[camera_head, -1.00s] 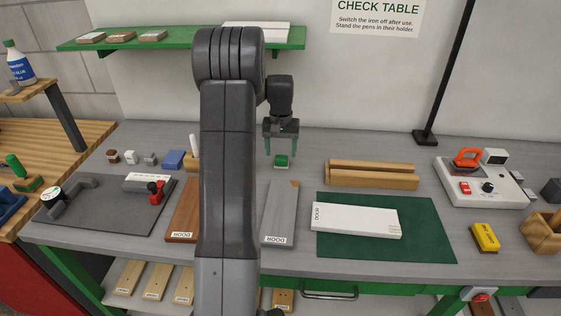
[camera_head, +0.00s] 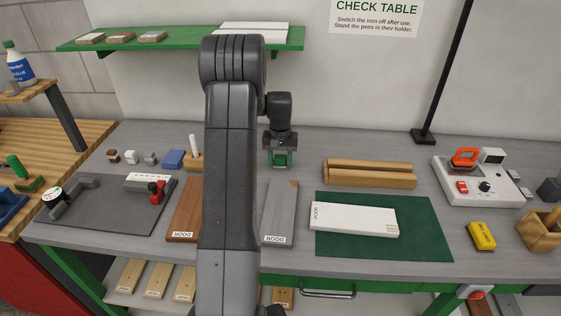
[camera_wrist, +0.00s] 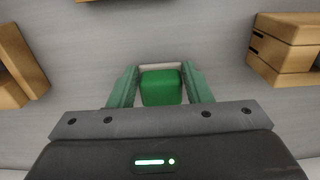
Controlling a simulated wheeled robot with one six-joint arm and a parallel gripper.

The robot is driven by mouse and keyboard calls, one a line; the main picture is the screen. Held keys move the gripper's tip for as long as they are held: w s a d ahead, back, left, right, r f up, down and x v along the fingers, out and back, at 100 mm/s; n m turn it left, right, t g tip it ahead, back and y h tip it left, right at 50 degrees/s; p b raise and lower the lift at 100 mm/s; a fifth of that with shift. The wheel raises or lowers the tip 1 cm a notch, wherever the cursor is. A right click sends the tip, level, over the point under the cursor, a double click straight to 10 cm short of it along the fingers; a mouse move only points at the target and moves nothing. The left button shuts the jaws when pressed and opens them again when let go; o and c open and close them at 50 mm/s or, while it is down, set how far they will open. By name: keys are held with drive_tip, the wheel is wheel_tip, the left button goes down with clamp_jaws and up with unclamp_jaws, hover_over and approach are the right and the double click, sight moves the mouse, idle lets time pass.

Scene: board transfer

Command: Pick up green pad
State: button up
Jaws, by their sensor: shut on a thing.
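The green pad (camera_head: 281,159) is a small green block with a pale layer along one edge. It is at the back middle of the grey table in the head view, behind the grey board. In the wrist view the green pad (camera_wrist: 161,87) sits between the two green fingers. My gripper (camera_head: 280,156) points down over it and is shut on it. In the wrist view my gripper (camera_wrist: 161,88) has one finger on each side of the pad. I cannot tell whether the pad touches the table.
A grey board (camera_head: 279,212) lies in front of the pad. Wooden blocks (camera_head: 369,173) lie to its right, and a wooden pen holder (camera_head: 194,161) stands to its left. A white board (camera_head: 354,218) lies on a dark green mat (camera_head: 425,232). A shelf (camera_head: 180,40) hangs behind.

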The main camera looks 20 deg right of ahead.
sight(280, 159)
wheel_tip(280, 159, up, 10)
drive_tip(key=shift+b, duration=0.85)
